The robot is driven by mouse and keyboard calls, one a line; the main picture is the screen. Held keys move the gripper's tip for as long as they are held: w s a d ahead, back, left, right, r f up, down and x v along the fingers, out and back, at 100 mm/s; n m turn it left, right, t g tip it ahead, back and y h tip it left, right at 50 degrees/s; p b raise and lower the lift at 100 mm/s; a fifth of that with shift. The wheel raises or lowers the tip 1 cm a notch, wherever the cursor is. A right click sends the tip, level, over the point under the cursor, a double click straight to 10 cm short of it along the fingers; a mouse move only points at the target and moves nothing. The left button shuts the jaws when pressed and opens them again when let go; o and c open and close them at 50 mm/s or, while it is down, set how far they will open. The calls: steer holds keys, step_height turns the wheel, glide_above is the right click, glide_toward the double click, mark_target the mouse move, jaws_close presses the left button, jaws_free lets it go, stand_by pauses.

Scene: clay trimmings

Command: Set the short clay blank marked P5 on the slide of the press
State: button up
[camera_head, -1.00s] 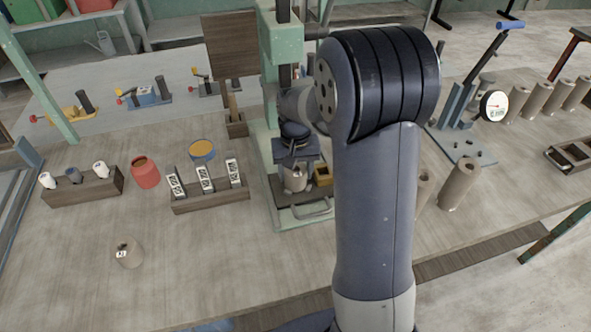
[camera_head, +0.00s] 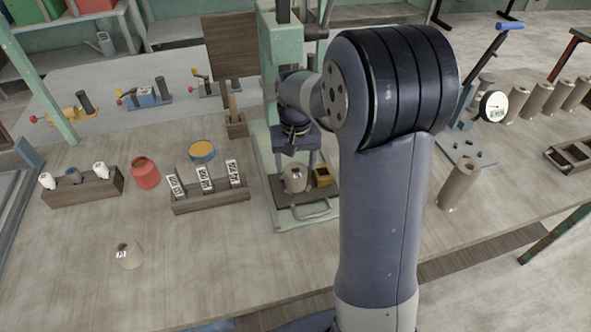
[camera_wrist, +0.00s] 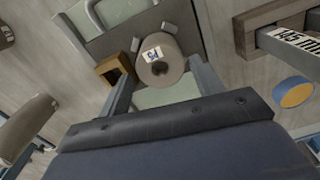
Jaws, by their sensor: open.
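The short clay blank (camera_head: 295,179) stands upright on the slide (camera_head: 284,191) of the green press (camera_head: 284,60). In the wrist view the blank (camera_wrist: 160,72) shows a dark hole in its top and a white label that appears to read P5. It sits on the grey slide plate (camera_wrist: 98,43). My gripper (camera_head: 295,158) is open and empty just above the blank. In the wrist view its two fingers stand apart, one on each side of the blank, with no clear contact.
A small yellow-brown box (camera_head: 322,176) sits beside the blank on the press. Another short labelled blank (camera_head: 129,255) stands at front left. A wooden holder with marked tags (camera_head: 211,200) and a red pot (camera_head: 145,173) stand left of the press. Tall clay cylinders (camera_head: 459,185) stand right.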

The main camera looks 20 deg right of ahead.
mark_target(295, 171)
step_height(295, 171, up, 8)
steer(key=shift+r, duration=0.15)
stand_by(0.4)
step_height(295, 171, down, 12)
steer(key=shift+r, duration=1.65)
steer(key=shift+f, duration=0.15)
